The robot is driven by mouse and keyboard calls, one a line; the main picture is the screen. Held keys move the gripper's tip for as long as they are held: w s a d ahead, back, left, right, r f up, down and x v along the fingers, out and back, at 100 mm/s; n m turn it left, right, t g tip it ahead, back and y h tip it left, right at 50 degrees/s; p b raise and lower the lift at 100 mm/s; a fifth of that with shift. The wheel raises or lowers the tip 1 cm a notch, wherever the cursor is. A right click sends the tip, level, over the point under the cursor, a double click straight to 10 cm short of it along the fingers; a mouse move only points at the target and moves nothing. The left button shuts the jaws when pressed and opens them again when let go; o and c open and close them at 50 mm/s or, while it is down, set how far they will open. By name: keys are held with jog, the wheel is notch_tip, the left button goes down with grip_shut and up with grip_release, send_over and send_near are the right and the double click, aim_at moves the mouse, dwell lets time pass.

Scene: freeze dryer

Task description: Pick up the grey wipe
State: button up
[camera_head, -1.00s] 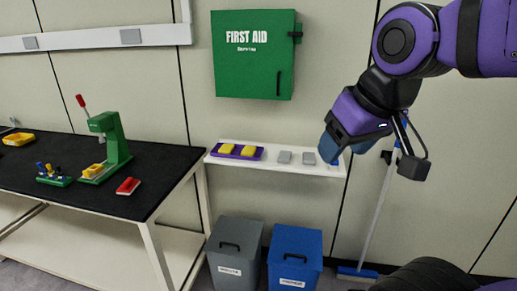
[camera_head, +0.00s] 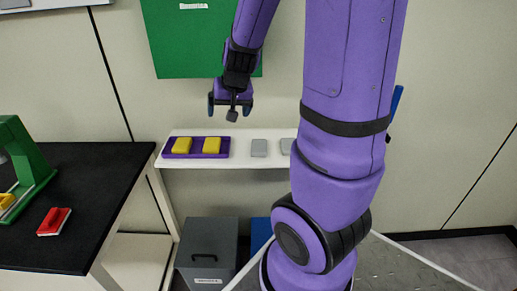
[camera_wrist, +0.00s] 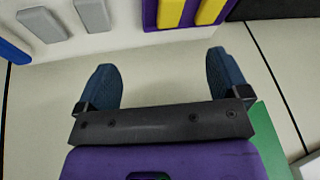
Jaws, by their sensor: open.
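Two flat grey wipes lie side by side on the white wall shelf (camera_head: 225,161), right of the purple tray. The left grey wipe (camera_head: 258,148) is fully in view. The right grey wipe (camera_head: 287,145) is partly hidden behind my arm. In the wrist view the two wipes (camera_wrist: 93,14) (camera_wrist: 41,24) show near the upper left edge. My gripper (camera_head: 229,105) is open and empty, above the shelf and slightly left of the left wipe. Its two blue fingers (camera_wrist: 161,78) are apart in the wrist view, with nothing between them.
The purple tray (camera_head: 197,155) holds two yellow pads (camera_head: 181,146) (camera_head: 212,145). A green first aid cabinet (camera_head: 190,45) hangs above the shelf. A grey bin (camera_head: 207,250) and a blue bin (camera_head: 262,234) stand below.

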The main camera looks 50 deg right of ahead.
aim_at(259, 145)
jog(key=shift+s+d+f+m+g+h, duration=0.15)
jog(key=shift+d+f+m+g+h, duration=0.35)
jog(key=shift+d+f, duration=1.8)
jog(key=shift+s+d+f+m+g+h, duration=0.25)
jog(key=shift+d+f+m, duration=0.4)
jog(key=shift+d+f, duration=1.7)
jog(key=shift+d+f+m+g+h, duration=0.25)
jog(key=shift+d+f+m+h, duration=0.25)
jog(key=shift+d+f, duration=1.8)
jog(key=shift+a+f+x, duration=0.1)
jog(key=shift+a+x, duration=0.15)
jog(key=shift+x, duration=0.95)
jog(key=shift+a+f+x, duration=0.1)
jog(key=shift+a+x, duration=0.15)
jog(key=shift+x, duration=0.9)
jog(key=shift+a+x, duration=0.25)
jog(key=shift+x, duration=0.95)
jog(key=shift+w+f, duration=0.1)
jog(key=shift+f, duration=0.1)
jog(key=c, duration=1)
jog(key=shift+r, duration=0.15)
